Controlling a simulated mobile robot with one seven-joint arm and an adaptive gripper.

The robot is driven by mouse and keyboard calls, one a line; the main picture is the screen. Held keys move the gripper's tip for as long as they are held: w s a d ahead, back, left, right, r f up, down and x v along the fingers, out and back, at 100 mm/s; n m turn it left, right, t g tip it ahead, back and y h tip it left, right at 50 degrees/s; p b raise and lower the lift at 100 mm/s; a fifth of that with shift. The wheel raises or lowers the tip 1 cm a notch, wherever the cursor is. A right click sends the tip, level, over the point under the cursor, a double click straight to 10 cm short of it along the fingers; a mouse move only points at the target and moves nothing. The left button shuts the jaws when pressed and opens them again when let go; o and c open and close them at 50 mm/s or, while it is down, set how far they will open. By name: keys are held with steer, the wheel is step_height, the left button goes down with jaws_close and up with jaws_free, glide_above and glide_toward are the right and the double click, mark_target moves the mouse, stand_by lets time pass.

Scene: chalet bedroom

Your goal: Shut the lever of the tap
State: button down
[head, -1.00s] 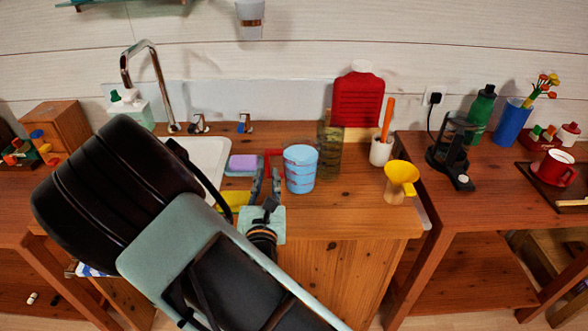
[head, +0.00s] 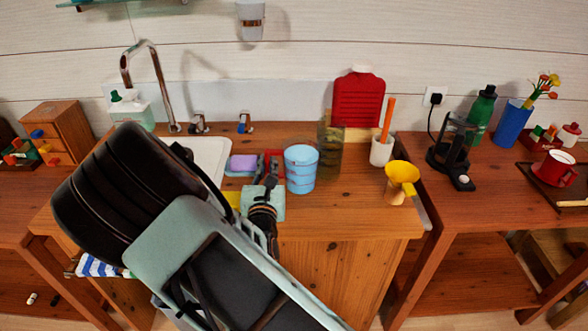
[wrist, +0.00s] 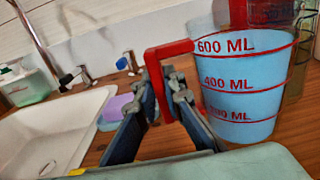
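The tap has a tall chrome spout (head: 150,75) behind the white sink (head: 210,160). Two short chrome levers stand on the counter right of it: the left lever (head: 198,124) and the right lever (head: 245,123), which has a blue mark. Both levers also show in the wrist view, left (wrist: 75,78) and right (wrist: 130,63); their exact turn is hard to tell. My gripper (head: 268,165) is apart from both levers, on the near side and to the right.
The blue measuring cup (head: 301,170) stands close to the right of my gripper. A purple sponge (head: 243,162) lies to its left. A soap bottle (head: 131,108) stands left of the spout. A dark translucent container (head: 330,150) and a red bottle (head: 358,98) stand behind the cup.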

mark_target(267, 155)
stand_by(0.3)
steer(key=shift+r, duration=0.1)
steer(key=shift+r, duration=0.15)
steer(key=shift+r, duration=0.55)
steer(key=shift+r+p, duration=0.5)
steer(key=shift+r, duration=0.45)
steer(key=s+a+r+p, duration=0.1)
steer(key=s+r+p, duration=0.4)
steer(key=s+r, duration=0.4)
steer(key=s, duration=0.3)
steer(key=shift+s+a+r+p, duration=0.15)
steer(key=shift+a+r+p, duration=0.15)
steer(key=shift+a+p, duration=0.1)
